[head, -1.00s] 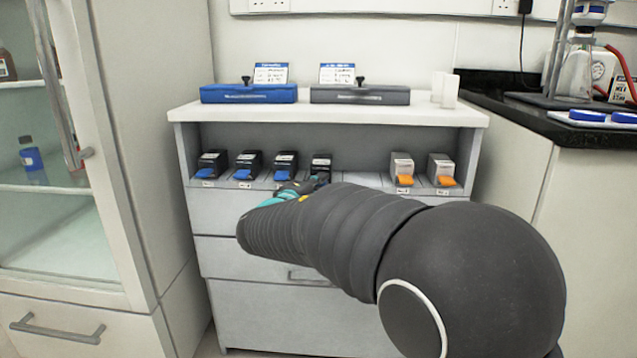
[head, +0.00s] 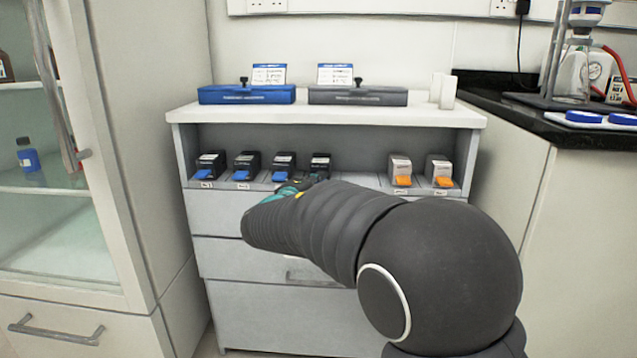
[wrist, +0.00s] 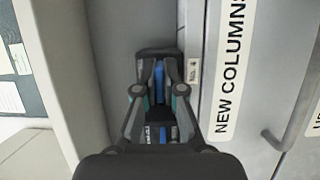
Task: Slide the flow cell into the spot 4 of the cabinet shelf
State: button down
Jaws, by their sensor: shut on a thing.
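The flow cell (head: 320,162) is a small black box with a pale label, at the fourth place from the left on the cabinet shelf (head: 371,181). My gripper (head: 298,186) is in front of it, partly hidden by my own arm. In the wrist view my gripper (wrist: 159,76) has its fingers closed around a blue strip on the dark flow cell (wrist: 158,52). The cell lies over the shelf area. Its lower front and the place label below it are hidden in the head view, so I cannot tell how fully it is seated.
Black boxes with blue tabs (head: 246,162) fill the places to the left; the nearest (head: 284,162) is close beside my gripper. Two orange-tabbed boxes (head: 401,168) stand to the right, with a free gap before them. Drawers (wrist: 229,75) lie below.

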jog(key=c, duration=1.2)
grip_release()
